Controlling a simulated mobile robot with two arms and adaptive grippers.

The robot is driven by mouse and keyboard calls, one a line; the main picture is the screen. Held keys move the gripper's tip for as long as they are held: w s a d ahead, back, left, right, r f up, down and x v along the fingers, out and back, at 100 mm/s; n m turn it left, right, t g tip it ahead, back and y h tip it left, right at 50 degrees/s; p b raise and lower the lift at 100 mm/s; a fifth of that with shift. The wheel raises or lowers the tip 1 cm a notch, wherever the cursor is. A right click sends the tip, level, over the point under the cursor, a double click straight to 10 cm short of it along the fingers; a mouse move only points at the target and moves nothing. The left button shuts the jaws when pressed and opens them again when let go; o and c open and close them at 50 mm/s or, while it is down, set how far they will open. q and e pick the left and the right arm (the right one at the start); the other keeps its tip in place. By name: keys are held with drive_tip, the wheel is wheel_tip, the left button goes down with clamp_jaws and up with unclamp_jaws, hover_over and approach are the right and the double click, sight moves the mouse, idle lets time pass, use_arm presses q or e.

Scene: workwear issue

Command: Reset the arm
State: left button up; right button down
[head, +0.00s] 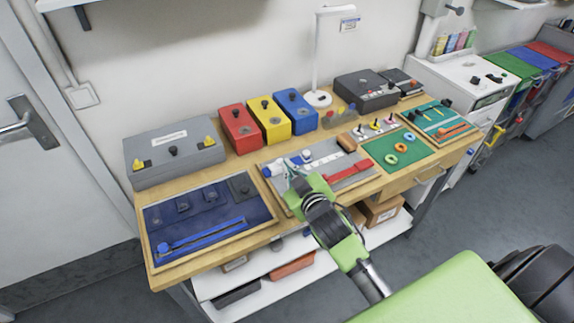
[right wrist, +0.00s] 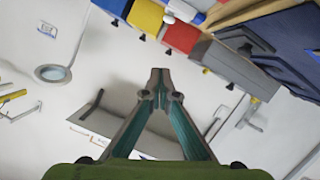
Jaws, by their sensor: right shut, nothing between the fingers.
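My right arm is green and black and comes in from the lower right in the head view. Its right gripper (head: 290,167) appears over the front left part of the grey tray (head: 345,187) on the workbench. In the right wrist view the right gripper's teal fingers (right wrist: 160,78) meet at the tips, with nothing held between them. White wall lies behind the fingers in that view. My left gripper is in neither view.
The wooden workbench (head: 268,237) carries a blue tray (head: 207,215), a grey case (head: 172,160), a red box (head: 240,127), a yellow box (head: 268,117), a blue box (head: 297,110), a green board (head: 395,150) and a white lamp (head: 318,98).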

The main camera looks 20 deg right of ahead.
drive_tip(key=s+a+f+m+g+y, duration=0.1)
drive_tip(key=s+a+f+g, duration=0.2)
drive_tip(key=s, duration=0.7)
drive_tip(key=s+a+f+g, duration=0.1)
drive_tip(key=s+f+g, duration=0.3)
drive_tip(key=s, duration=0.6)
drive_tip(key=s+a+f+m+g+y, duration=0.1)
drive_tip(key=s+f+g, duration=0.25)
drive_tip(key=s, duration=0.65)
wheel_tip(320, 180, down, 28)
drive_tip(key=s+g+b, duration=0.2)
drive_tip(key=b, duration=0.1)
drive_tip(key=s+d+f+g+b, duration=0.1)
drive_tip(key=s+d+f+b, duration=0.1)
drive_tip(key=s+f, duration=1.5)
wheel_tip(320, 180, down, 2)
drive_tip(key=shift+s+d+f+h, duration=0.25)
drive_tip(key=shift+s+h, duration=0.05)
drive_tip(key=shift+s, duration=0.05)
